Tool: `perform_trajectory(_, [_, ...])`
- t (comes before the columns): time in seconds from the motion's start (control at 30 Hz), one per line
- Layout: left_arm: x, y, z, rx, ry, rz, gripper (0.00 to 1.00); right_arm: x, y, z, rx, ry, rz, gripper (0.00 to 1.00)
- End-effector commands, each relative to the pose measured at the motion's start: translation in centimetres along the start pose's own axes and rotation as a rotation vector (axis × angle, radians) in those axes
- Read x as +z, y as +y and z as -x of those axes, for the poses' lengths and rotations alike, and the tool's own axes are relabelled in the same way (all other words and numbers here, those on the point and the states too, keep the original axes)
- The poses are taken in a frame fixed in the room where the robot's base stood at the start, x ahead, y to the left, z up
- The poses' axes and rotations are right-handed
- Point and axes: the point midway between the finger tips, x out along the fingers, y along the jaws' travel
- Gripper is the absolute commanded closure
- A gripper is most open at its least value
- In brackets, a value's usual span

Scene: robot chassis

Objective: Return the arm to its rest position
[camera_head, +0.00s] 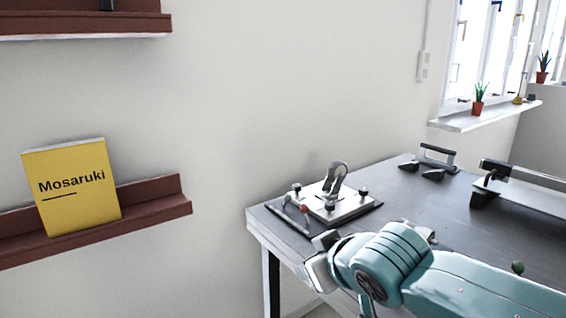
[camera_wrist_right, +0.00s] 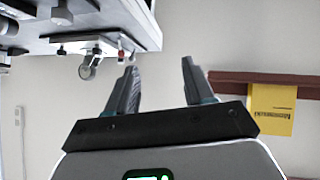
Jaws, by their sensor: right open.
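My right arm, teal, comes in from the lower right of the head view, in front of the dark-topped table (camera_head: 411,196). Its gripper (camera_head: 318,258) is near the table's front left corner and partly hidden by the wrist. In the right wrist view, which is upside down, the gripper (camera_wrist_right: 159,66) has its two fingers spread apart with nothing between them. My left gripper is not in view.
A metal fixture (camera_head: 328,205) with knobs stands on the table corner near the gripper. A yellow book (camera_head: 78,188) labelled Mosaruki leans on a red-brown wall shelf (camera_head: 155,201) at left. Plain wall lies between shelf and table. A potted plant (camera_head: 479,102) stands on the windowsill.

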Motion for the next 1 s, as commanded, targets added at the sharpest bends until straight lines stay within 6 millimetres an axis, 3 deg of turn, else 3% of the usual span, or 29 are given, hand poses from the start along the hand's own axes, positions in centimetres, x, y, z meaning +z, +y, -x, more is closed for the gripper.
perform_trajectory(0.1, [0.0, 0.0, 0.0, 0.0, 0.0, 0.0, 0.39, -0.1, 0.0, -0.1, 0.0, 0.0, 0.0, 0.48])
perform_trajectory(0.27, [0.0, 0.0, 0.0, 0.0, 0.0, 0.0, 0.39, 3.1, -0.9, -3.5, -0.043, -0.06, -0.027, 0.48])
perform_trajectory(0.57, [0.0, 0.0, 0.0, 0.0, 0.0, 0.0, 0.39, 11.2, -3.1, -9.4, -0.131, -0.188, -0.12, 0.48])
perform_trajectory(0.67, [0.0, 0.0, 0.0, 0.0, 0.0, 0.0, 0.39, 15.4, -4.2, -11.5, -0.166, -0.25, -0.178, 0.48])
perform_trajectory(0.77, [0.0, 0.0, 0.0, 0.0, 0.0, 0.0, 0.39, 21.2, -5.7, -13.5, -0.205, -0.333, -0.266, 0.48])
perform_trajectory(0.9, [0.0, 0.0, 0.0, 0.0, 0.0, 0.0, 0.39, 31.7, -8.7, -15.0, -0.245, -0.477, -0.45, 0.48])
perform_trajectory(1.0, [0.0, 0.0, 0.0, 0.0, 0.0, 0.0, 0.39, 37.9, -10.8, -14.6, -0.249, -0.565, -0.574, 0.48])
